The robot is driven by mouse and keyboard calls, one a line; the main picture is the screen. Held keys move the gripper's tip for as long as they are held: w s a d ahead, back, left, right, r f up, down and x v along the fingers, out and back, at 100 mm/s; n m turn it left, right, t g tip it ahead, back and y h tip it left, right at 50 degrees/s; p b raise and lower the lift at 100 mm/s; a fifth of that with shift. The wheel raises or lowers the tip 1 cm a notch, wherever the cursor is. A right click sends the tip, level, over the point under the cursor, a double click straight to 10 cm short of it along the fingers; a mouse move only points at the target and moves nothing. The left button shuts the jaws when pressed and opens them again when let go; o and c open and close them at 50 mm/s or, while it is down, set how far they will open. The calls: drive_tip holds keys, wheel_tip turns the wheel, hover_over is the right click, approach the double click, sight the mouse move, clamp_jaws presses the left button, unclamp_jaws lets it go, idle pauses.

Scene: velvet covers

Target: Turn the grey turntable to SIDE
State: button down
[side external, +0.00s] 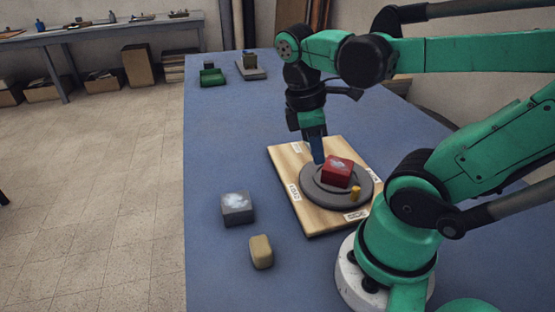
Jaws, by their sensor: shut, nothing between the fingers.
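The grey turntable (312,196) is a round disc on a light wooden board (285,158) with small white labels along its edges. The label lettering is too small to read for certain. A red block (336,173) with a pale patch on top sits on the disc. A small yellow peg (356,193) stands on the disc near its front right edge. My gripper (318,160) points down at the back left of the disc, close beside the red block. It is shut with nothing in it. I cannot tell whether its tip touches the disc or the block.
A dark grey block (238,208) and a tan block (261,252) lie on the blue table (225,130) left of the board. A green item (212,76) and a grey item (251,67) stand at the far end. The table between is clear.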

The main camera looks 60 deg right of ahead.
sight(356, 187)
drive_tip(key=shift+w+a+r, duration=0.1)
drive_tip(key=shift+r, duration=0.3)
drive_tip(key=c, duration=1.3)
unclamp_jaws()
drive_tip(key=shift+r, duration=0.2)
drive_tip(key=o, duration=0.6)
drive_tip(key=shift+s+d+f+m+g, duration=0.2)
drive_tip(key=shift+d+f+m, duration=0.2)
drive_tip(key=shift+d+m, duration=0.2)
drive_tip(key=shift+s+d+f+m+g, duration=0.2)
drive_tip(key=shift+d+f+m, duration=0.2)
drive_tip(key=shift+d+m, duration=0.15)
drive_tip(key=s+d+f+m, duration=0.1)
drive_tip(key=s+d+f+m+y, duration=0.1)
drive_tip(key=m, duration=0.1)
drive_tip(key=s+d+f+m+g+y, duration=0.1)
drive_tip(key=m, duration=0.1)
drive_tip(key=shift+s+d+f, duration=0.2)
drive_tip(key=shift+s+f, duration=0.15)
drive_tip(key=shift+x, duration=2.75)
clamp_jaws()
